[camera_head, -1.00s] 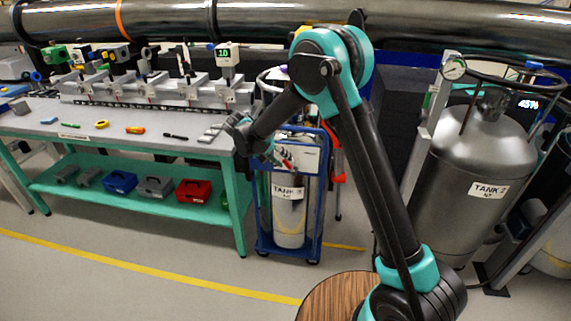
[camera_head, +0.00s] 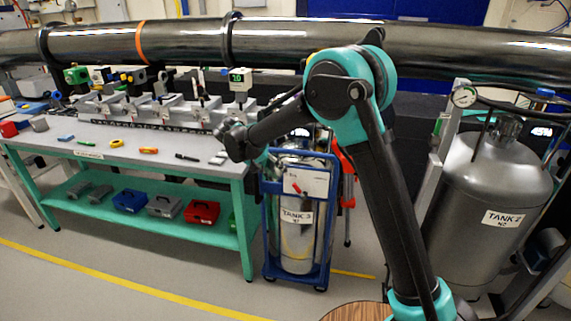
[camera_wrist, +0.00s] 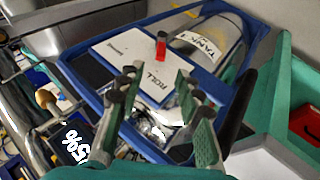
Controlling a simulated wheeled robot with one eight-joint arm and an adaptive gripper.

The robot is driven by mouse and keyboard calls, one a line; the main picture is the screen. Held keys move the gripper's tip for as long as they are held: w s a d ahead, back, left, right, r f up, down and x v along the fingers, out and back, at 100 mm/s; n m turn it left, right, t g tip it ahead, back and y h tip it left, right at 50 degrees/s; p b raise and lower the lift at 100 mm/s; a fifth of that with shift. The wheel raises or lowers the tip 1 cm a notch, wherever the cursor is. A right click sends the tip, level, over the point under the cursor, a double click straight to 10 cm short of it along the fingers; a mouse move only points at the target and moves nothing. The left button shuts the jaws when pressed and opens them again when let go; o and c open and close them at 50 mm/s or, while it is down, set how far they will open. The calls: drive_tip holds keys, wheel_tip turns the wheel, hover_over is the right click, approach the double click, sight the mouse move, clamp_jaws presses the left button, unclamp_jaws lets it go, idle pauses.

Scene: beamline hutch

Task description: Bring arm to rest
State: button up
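My arm rises from the lower right of the head view to a teal elbow and bends left, its forearm sloping slightly down to the wrist. My gripper (camera_head: 268,160) is small and partly hidden behind the wrist, in front of the blue cart's left side. In the wrist view my gripper (camera_wrist: 155,115) has its green-padded fingers spread, with nothing held between them. Behind the fingers is the Tank 3 cart with a white "ROLL" label plate (camera_wrist: 125,58).
The blue cart (camera_head: 267,225) with the Tank 3 cylinder (camera_head: 297,240) stands below my wrist. A teal-framed bench (camera_head: 110,148) with tools is at left. The Tank 2 vessel (camera_head: 480,185) is at right. A round wooden top (camera_head: 350,313) is by my arm's base. A large pipe (camera_head: 300,45) crosses behind.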

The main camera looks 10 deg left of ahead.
drive_tip(key=s+d+g+y, duration=0.1)
drive_tip(key=s+d+y, duration=0.15)
drive_tip(key=d, duration=1.05)
drive_tip(key=s+d+g+y, duration=0.1)
drive_tip(key=s+d, duration=0.2)
drive_tip(key=d, duration=0.9)
drive_tip(key=s+d+f+y, duration=0.1)
drive_tip(key=s+d+f, duration=0.1)
drive_tip(key=s+d, duration=0.2)
drive_tip(key=s+d+f+t+y, duration=0.1)
drive_tip(key=s+d+f, duration=0.1)
drive_tip(key=s+d, duration=0.3)
drive_tip(key=s+d+f+m+y, duration=0.1)
drive_tip(key=s+d, duration=0.3)
drive_tip(key=s, duration=0.5)
drive_tip(key=shift+d+f+t, duration=0.35)
drive_tip(key=shift+f+t, duration=0.05)
drive_tip(key=shift+f, duration=0.45)
drive_tip(key=shift+o, duration=0.2)
